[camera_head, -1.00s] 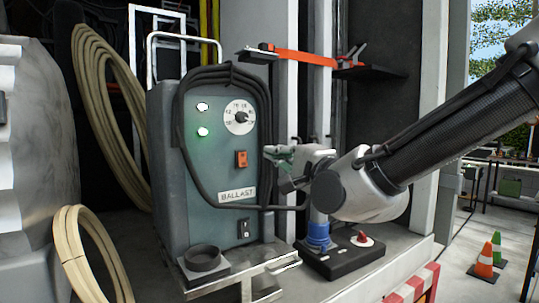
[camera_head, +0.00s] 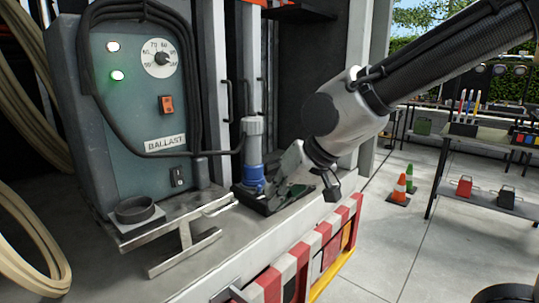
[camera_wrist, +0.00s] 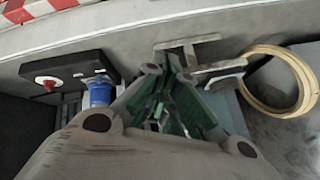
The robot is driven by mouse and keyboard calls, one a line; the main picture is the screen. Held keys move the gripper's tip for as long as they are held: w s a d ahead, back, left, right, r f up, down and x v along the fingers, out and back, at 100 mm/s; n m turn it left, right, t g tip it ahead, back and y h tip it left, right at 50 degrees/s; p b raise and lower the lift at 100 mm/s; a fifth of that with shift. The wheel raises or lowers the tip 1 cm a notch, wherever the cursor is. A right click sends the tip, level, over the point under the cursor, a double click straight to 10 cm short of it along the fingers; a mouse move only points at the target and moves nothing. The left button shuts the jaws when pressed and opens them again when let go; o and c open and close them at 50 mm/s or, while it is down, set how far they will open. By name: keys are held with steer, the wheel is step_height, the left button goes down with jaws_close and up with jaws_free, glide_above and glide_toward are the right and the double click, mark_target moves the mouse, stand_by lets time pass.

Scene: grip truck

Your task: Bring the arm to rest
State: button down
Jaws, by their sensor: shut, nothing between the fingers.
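My arm reaches in from the upper right in the head view. My gripper (camera_head: 284,190) hangs low at its end, in front of the black base and the blue-collared post (camera_head: 252,165) on the truck bed. In the wrist view my gripper (camera_wrist: 172,85) shows green-padded fingers close together, with nothing between them. The fingers appear over the bed near a steel bracket (camera_wrist: 192,44). In the head view, part of the black base is hidden behind my gripper.
The grey ballast cabinet (camera_head: 130,90) with a lit green lamp stands left. A bracket (camera_head: 185,240) juts out at the bed's front. A red-white striped edge (camera_head: 300,255) bounds the bed. Cones (camera_head: 398,190) and a shelf table (camera_head: 490,140) stand right; open floor lies between.

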steer(key=s+d+m+h, duration=0.1)
steer(key=s+d+h, duration=0.1)
steer(key=d, duration=0.9)
steer(key=s+d+r+m+h, duration=0.1)
steer(key=s+d, duration=0.4)
steer(key=d, duration=0.7)
steer(key=s+d+r+m+h, duration=0.1)
steer(key=s+d+m+h, duration=0.1)
steer(key=d, duration=1)
steer(key=shift+s+d+r+m+h, duration=0.2)
steer(key=shift+s+m+h, duration=0.3)
steer(key=shift+s, duration=0.4)
